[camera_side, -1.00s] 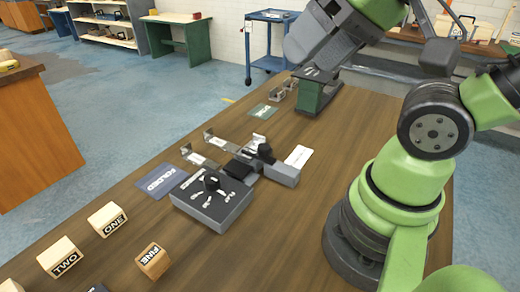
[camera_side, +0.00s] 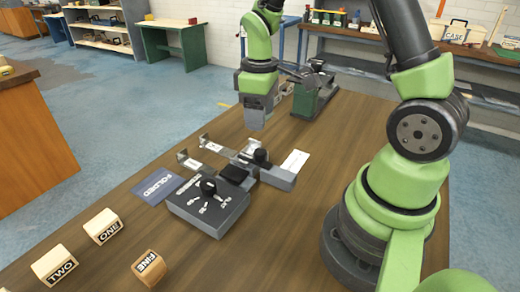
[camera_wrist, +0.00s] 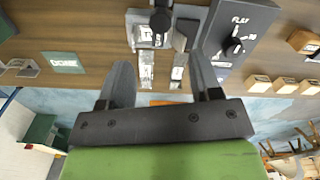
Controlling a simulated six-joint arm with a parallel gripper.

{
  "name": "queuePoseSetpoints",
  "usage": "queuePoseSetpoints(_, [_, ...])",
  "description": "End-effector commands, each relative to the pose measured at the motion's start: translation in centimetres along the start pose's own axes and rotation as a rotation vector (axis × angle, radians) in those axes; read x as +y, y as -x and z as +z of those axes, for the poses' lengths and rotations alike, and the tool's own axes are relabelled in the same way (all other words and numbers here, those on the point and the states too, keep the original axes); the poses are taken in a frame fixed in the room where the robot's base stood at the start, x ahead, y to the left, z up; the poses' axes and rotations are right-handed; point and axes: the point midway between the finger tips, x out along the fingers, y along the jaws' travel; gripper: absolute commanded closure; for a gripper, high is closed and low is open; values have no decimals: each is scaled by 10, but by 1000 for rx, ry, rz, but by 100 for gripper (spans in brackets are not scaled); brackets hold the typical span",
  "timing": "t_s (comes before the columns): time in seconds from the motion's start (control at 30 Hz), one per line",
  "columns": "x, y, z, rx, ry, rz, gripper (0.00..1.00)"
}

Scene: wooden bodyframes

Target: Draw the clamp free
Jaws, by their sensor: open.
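The grey clamping fixture (camera_side: 278,178) lies on the wooden bench, with a black knob (camera_side: 262,156) on top. The black knob also shows in the wrist view (camera_wrist: 160,20). I cannot tell which part counts as the clamp. Two thin metal strips with pale labels stick out from the fixture; one strip (camera_wrist: 146,70) shows below the knob in the wrist view. My gripper (camera_side: 255,125) hangs above the bench behind the fixture, pointing down. In the wrist view its two dark fingers (camera_wrist: 163,82) are spread wide with nothing between them, and the fixture lies beyond them.
A grey box (camera_side: 210,208) with a dial adjoins the fixture. A FOLDED card (camera_side: 160,184) lies beside it, and a white card (camera_side: 296,161) on the other side. Blocks ONE (camera_side: 103,226), TWO (camera_side: 55,262) and FINE (camera_side: 148,267) stand in front. A green stand (camera_side: 312,101) is at the back.

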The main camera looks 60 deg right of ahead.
Motion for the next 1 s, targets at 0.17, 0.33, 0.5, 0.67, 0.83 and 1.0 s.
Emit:
queuePoseSetpoints(0.17, [0, -22, 1, -7, 1, -4, 42])
queuePoseSetpoints(0.33, [-1, -55, 2, -9, 1, -5, 42])
queuePoseSetpoints(0.5, [-1, -81, 1, -7, 0, -4, 42])
queuePoseSetpoints(0.67, [0, -95, 1, -4, -2, -2, 42])
queuePoseSetpoints(0.83, [0, -99, 0, -1, -1, 0, 42])
queuePoseSetpoints(1.0, [0, -98, 0, -1, -1, 0, 42])
